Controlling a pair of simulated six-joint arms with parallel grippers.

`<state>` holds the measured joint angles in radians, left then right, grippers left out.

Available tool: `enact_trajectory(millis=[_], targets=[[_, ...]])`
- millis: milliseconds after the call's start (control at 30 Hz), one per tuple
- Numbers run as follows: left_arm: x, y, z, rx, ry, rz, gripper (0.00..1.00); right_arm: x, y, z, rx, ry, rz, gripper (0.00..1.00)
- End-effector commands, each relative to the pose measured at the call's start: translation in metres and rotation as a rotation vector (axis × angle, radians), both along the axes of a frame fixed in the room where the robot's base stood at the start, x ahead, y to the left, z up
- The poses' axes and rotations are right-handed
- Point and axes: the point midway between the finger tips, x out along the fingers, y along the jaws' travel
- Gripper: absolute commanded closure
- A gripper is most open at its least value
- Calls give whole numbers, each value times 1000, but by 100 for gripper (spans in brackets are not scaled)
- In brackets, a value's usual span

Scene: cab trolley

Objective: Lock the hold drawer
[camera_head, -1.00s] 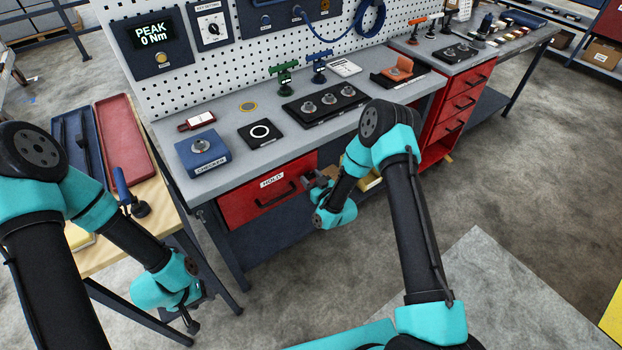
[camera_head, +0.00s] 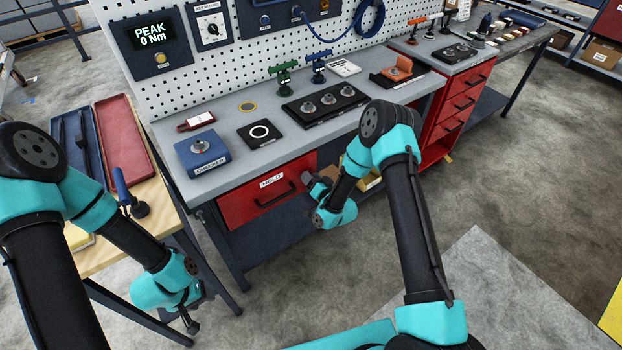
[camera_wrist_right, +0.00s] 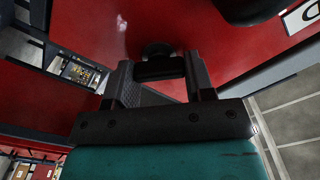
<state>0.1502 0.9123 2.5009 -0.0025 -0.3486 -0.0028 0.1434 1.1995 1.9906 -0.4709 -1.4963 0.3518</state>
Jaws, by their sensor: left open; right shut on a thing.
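The hold drawer (camera_head: 240,208) is red, with a dark bar handle and a HOLD label (camera_head: 271,180), and sits under the workbench top. It looks shut. Its red front (camera_wrist_right: 215,30) fills much of the right wrist view. A small dark round lock knob (camera_wrist_right: 157,52) stands on that front, between the fingers of my right gripper (camera_wrist_right: 160,80), which is shut on it. In the head view my right gripper (camera_head: 310,182) is at the drawer's right end, and the knob is hidden there. My left gripper (camera_head: 191,325) is open and empty, low beside the wooden side table.
The bench top (camera_head: 225,175) holds a blue checker (camera_head: 203,155), a black ring plate (camera_head: 260,133) and a black socket block (camera_head: 325,103). The side table (camera_head: 108,248) carries blue and red trays and a blue-handled tool (camera_head: 125,190). Floor in front is clear.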

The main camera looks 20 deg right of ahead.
Motion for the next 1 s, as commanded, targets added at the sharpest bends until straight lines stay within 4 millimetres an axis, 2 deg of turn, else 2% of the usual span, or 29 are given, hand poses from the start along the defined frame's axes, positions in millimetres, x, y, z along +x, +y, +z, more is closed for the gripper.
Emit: enact_trajectory(millis=[600, 1000], targets=[[0, 0, 0, 0, 0, 0, 49, 1, -1, -2, 545, 197, 0, 75], [0, 0, 0, 0, 0, 0, 49, 1, -2, -3, 783, 284, 0, 75]])
